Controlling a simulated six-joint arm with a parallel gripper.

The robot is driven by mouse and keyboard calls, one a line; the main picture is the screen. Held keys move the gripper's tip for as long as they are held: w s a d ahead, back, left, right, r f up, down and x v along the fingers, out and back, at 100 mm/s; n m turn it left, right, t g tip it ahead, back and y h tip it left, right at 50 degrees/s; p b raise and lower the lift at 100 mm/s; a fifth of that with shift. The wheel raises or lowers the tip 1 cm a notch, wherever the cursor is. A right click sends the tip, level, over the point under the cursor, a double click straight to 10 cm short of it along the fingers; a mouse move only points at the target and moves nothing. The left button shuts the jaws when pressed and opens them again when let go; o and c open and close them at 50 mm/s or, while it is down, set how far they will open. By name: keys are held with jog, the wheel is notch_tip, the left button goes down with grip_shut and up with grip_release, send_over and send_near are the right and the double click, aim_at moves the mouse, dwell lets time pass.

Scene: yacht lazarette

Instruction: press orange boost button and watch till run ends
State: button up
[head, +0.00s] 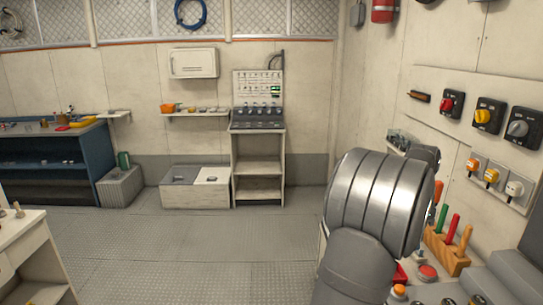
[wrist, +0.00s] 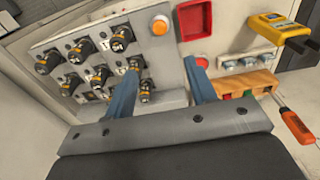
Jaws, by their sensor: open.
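The orange button (wrist: 160,25) is a round lit cap in a pale square plate on the grey switch panel (wrist: 172,72) in the wrist view. An orange cap (head: 399,291) at the bottom of the head view looks like the same button, partly cut off by my arm. My gripper (wrist: 161,63) is open and empty, its two blue fingers spread over the panel. The button lies beyond the fingertips, between their lines and apart from them. In the head view my arm hides the gripper.
Several black and yellow switches (wrist: 83,50) crowd the left finger. A red tray (wrist: 195,20), a wooden tool rack (wrist: 248,84) and an orange-handled screwdriver (wrist: 296,130) lie to the right. A red button (head: 427,272) is near. The floor (head: 190,250) is open.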

grip_shut()
dwell(1.3)
